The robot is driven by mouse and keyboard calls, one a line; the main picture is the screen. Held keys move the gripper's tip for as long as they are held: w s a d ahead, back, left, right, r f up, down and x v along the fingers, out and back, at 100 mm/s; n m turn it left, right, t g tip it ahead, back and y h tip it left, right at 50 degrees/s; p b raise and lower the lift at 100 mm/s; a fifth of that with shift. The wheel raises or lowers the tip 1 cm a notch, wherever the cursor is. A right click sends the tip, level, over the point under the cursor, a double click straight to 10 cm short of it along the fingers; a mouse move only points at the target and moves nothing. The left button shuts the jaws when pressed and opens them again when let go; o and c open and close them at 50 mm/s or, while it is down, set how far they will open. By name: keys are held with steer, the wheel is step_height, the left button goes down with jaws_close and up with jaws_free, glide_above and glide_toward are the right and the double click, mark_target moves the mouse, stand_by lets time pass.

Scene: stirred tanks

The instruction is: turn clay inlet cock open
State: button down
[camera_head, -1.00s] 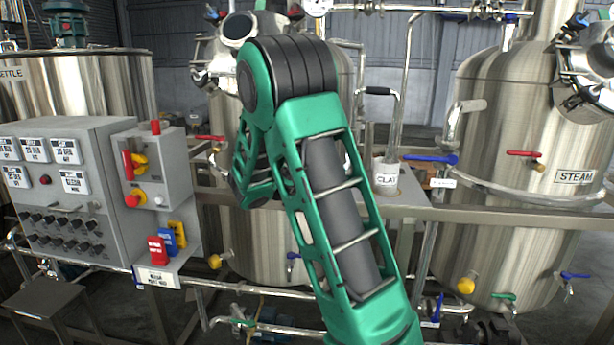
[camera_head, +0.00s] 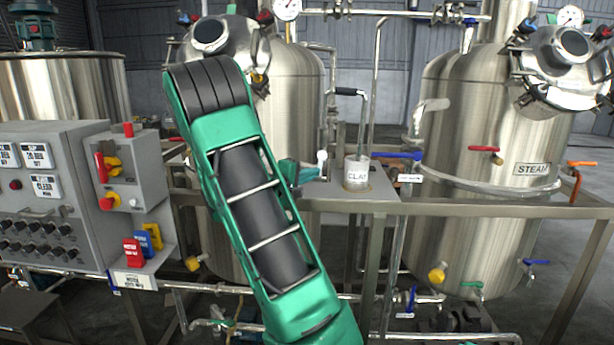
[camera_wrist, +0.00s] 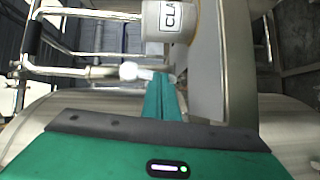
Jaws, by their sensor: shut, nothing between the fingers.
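A white-knobbed lever (camera_head: 321,157) sits left of the CLAY pot (camera_head: 357,173); I cannot read a label that names it as the clay inlet cock. In the wrist view its white knob (camera_wrist: 129,71) lies just left of my fingertips, with a pale stem running toward them. My gripper (camera_head: 311,173) is shut and empty, close beside this lever; whether it touches is unclear. In the wrist view the green fingers (camera_wrist: 163,82) are together, below the CLAY pot (camera_wrist: 166,20). My forearm hides part of the middle tank (camera_head: 290,95).
A steel shelf (camera_head: 350,200) carries the CLAY pot. A black-gripped bent handle (camera_head: 347,92) rises behind it. A blue lever (camera_head: 398,155) and a red lever (camera_head: 484,149) are to the right, by the STEAM tank (camera_head: 450,110). A grey control box (camera_head: 60,210) stands left.

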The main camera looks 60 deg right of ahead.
steer(key=shift+w+a, duration=0.1)
steer(key=shift+a, duration=0.2)
steer(key=a+r, duration=0.1)
steer(key=a, duration=1.2)
steer(key=shift+w+a, duration=0.2)
steer(key=s+a+f+m+y, duration=0.5)
steer(key=s+f+y, duration=0.55)
steer(key=s, duration=0.25)
steer(key=s+a+y, duration=0.3)
steer(key=s+a, duration=0.2)
steer(key=a, duration=0.4)
steer(key=s+a+y, duration=0.4)
steer(key=a, duration=0.5)
steer(key=shift+s+a+f+t, duration=0.3)
steer(key=shift+s+f, duration=0.05)
